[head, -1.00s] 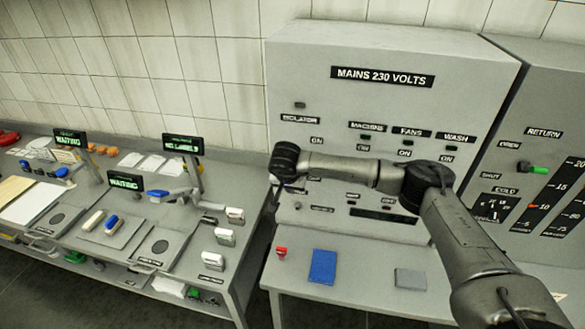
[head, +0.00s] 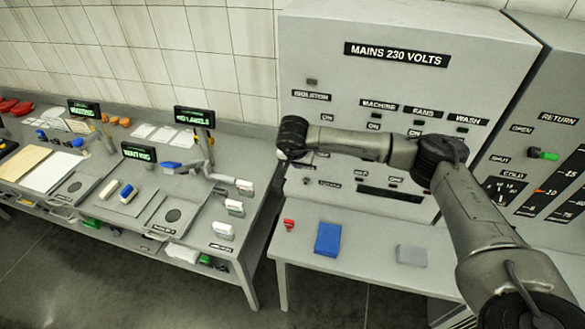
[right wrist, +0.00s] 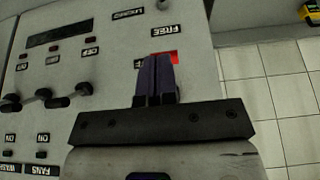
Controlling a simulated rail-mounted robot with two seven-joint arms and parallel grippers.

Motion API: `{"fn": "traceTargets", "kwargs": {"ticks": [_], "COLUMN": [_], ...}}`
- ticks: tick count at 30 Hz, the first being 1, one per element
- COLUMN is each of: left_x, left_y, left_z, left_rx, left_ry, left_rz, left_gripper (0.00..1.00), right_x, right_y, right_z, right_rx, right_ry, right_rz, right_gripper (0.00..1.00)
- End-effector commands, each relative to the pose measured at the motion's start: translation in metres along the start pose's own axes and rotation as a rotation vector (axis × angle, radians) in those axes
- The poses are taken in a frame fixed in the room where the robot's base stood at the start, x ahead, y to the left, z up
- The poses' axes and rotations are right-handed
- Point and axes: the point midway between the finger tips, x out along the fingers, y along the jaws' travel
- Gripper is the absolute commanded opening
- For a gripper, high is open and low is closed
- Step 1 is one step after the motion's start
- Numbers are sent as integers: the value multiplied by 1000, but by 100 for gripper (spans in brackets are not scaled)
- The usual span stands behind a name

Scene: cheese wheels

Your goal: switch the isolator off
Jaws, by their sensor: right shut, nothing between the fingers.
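The isolator label (head: 311,96) is on the left of the grey mains cabinet (head: 350,68), with an ON label (head: 327,117) below it. My right arm crosses the cabinet front. Its wrist hides the isolator's handle, so its position cannot be told in the head view. In the right wrist view my right gripper (right wrist: 157,58) is shut and empty, its dark fingers close to the panel. A red patch (right wrist: 172,56) shows beside the fingertips, below a FREE label (right wrist: 166,30). Whether the fingers touch anything cannot be told. My left gripper is out of view.
Dark switch levers (right wrist: 80,90) stick out of the panel beside the gripper. A ledge below holds a small red item (head: 289,224), a blue pad (head: 327,238) and a grey block (head: 411,256). A cluttered bench (head: 228,262) stands at left.

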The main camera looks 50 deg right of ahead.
Motion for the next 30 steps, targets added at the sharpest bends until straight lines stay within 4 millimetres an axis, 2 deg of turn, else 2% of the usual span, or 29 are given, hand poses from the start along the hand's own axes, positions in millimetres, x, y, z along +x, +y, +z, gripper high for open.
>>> {"fn": "traceTargets", "kwargs": {"ticks": [1, 2, 3, 6, 15, 21, 30], "left_x": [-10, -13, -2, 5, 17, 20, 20], "left_y": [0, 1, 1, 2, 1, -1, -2], "left_z": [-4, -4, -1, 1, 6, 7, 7], "left_rx": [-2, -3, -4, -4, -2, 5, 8], "left_ry": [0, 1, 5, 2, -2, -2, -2], "left_rz": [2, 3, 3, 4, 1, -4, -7], "left_gripper": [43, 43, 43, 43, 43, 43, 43], "right_x": [-13, -18, -16, -30, -66, -78, -81], "right_y": [-1, -2, -2, -2, -1, -1, -1], "right_z": [6, 11, 19, 34, 67, 77, 79], "right_rx": [-7, -7, -7, -6, -4, -2, -1], "right_ry": [-1, -1, -1, -1, -1, -1, -1], "right_rz": [-2, -3, -4, -4, -3, -2, 0], "right_gripper": [0, 0, 0, 0, 0, 0, 0]}}
